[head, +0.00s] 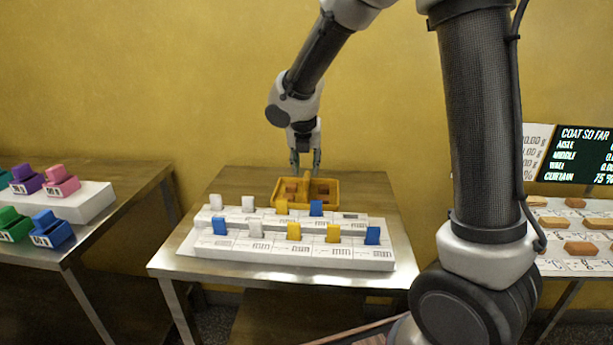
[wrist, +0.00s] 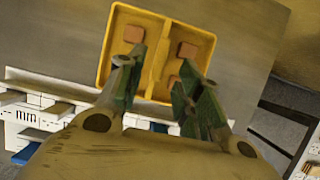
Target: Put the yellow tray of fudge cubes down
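The yellow tray (head: 275,194) appears to rest on the middle table, behind the white card racks. In the wrist view the tray (wrist: 103,63) has a divider down its middle and brown fudge cubes (wrist: 187,50) in both halves. My gripper (head: 305,166) is over the tray, pointing down. In the wrist view its two fingers (wrist: 160,82) stand apart, one on each side of the divider, with visible space between. The fingers hide part of the tray's near side. I cannot tell exactly how high the fingertips are above the tray floor.
White racks (head: 275,250) with blue, yellow and white cards stand at the front of the table (head: 365,188). Wood surface is free left and right of the tray. A left table holds coloured holders (head: 52,228); a right table holds brown pieces and a dark screen (head: 580,155).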

